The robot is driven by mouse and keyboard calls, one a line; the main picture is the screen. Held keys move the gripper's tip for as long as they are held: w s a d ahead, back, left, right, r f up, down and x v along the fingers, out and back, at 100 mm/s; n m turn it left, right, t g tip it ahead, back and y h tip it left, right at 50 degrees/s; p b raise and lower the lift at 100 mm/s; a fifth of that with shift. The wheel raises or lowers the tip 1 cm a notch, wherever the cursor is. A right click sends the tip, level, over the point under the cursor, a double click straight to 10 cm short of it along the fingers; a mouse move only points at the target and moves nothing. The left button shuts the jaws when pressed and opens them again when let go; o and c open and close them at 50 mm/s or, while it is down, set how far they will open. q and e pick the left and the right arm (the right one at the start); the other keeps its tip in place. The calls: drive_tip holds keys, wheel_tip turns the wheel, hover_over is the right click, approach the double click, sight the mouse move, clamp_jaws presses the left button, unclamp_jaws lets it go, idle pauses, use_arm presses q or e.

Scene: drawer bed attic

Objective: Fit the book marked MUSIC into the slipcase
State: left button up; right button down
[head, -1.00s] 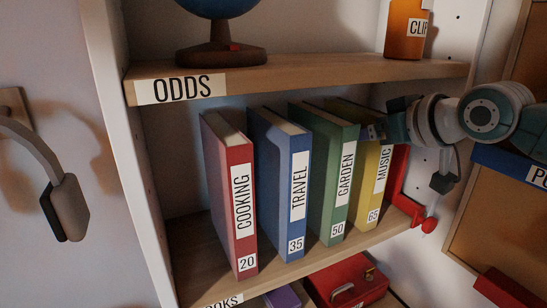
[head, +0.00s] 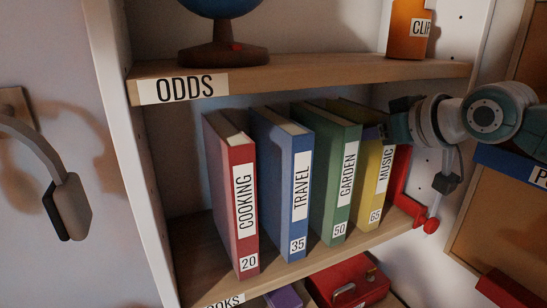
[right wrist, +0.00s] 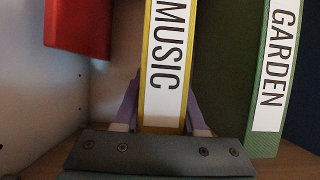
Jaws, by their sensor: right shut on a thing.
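The yellow book marked MUSIC (head: 373,190) stands upright on the middle shelf, at the right end of a row of books. Its spine label also shows in the right wrist view (right wrist: 168,50). My right gripper (head: 382,131) reaches in from the right at the upper part of this book. In the right wrist view, the gripper's purple fingers (right wrist: 160,115) lie on both sides of the yellow spine, shut on it. The arm hides part of the book's top in the head view. I cannot make out a slipcase in these frames. My left gripper is not in view.
The green GARDEN book (head: 335,185) stands close left of MUSIC, then blue TRAVEL (head: 285,190) and red COOKING (head: 235,200). A red bookend (head: 403,190) stands to the right. The ODDS shelf (head: 300,80) is above; a red box (head: 345,280) sits below.

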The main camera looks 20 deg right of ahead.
drive_tip(key=shift+r, duration=0.3)
idle(0.6)
